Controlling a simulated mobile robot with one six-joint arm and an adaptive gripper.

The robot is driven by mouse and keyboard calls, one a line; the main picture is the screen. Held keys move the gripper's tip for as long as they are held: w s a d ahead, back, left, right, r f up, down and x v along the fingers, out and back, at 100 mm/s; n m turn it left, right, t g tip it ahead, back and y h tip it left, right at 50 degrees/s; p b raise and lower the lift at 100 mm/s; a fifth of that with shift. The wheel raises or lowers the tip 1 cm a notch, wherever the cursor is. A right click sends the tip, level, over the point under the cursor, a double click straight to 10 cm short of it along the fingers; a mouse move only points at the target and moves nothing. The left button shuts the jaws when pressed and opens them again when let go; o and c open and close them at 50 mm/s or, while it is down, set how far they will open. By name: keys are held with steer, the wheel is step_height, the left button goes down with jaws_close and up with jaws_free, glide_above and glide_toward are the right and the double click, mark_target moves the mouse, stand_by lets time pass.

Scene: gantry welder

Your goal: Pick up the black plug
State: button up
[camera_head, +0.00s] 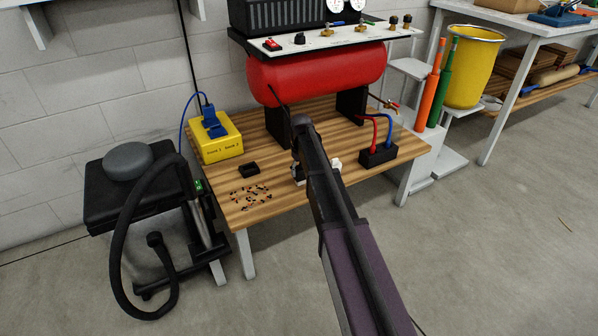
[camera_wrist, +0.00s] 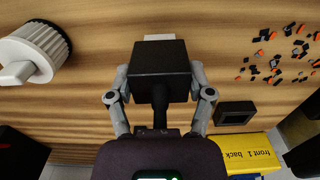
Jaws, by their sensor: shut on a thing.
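The black plug (camera_wrist: 160,60) shows in the wrist view as a dark square block with a black stem towards my wrist. My gripper (camera_wrist: 160,82) is shut on it, with a grey finger on each side. A small white piece shows just beyond the plug's far edge. The wood lies behind it; I cannot tell whether the plug touches the bench. In the head view my arm hides the plug and most of my gripper.
The wooden bench (camera_head: 285,205) carries a yellow box (camera_head: 220,142), a small black block (camera_head: 249,169), scattered small bits (camera_head: 251,194), and a black block with red and blue cables (camera_head: 378,155). A white ribbed cylinder (camera_wrist: 35,52) stands beside my gripper. A red tank (camera_head: 315,75) rises behind.

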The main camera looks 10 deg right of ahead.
steer(key=shift+r+p, duration=1.3)
steer(key=shift+r, duration=0.2)
steer(key=s+d+r+p, duration=0.1)
steer(key=s, duration=1.5)
steer(key=shift+r, duration=0.25)
steer(key=shift+p, duration=0.35)
step_height(320, 180, up, 56)
steer(key=p, duration=5.6)
steer(key=shift+w+r, duration=0.15)
steer(key=shift+r, duration=0.1)
steer(key=shift+d, duration=0.15)
